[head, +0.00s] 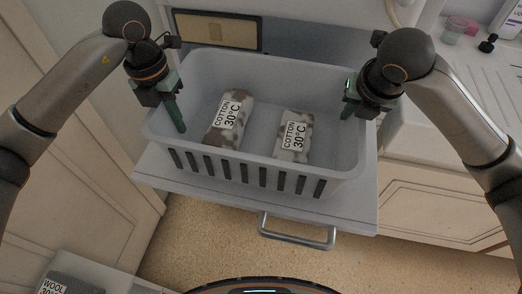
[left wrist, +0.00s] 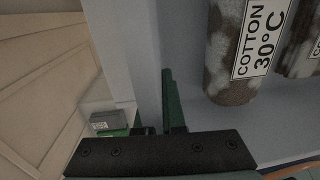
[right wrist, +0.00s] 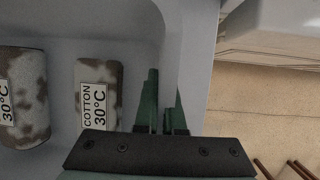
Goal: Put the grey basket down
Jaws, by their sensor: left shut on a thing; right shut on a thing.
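The grey basket (head: 255,172) is upright over a pulled-out light grey drawer or shelf (head: 350,210). I cannot tell whether its base touches that surface. Two rolled brown-and-white cloths labelled COTTON 30°C, a left one (head: 228,118) and a right one (head: 294,137), lie inside. My left gripper (head: 176,115) is shut on the basket's left wall; its green fingers (left wrist: 168,103) straddle the wall in the left wrist view. My right gripper (head: 350,100) is shut on the right wall, with its fingers (right wrist: 160,105) at that wall in the right wrist view.
A metal handle (head: 297,231) juts from the drawer's front. A grey item labelled WOOL (head: 66,284) lies at the bottom left. A counter with a pink container (head: 461,25) and small jars is at the upper right. Cabinet doors flank both sides; floor shows in front.

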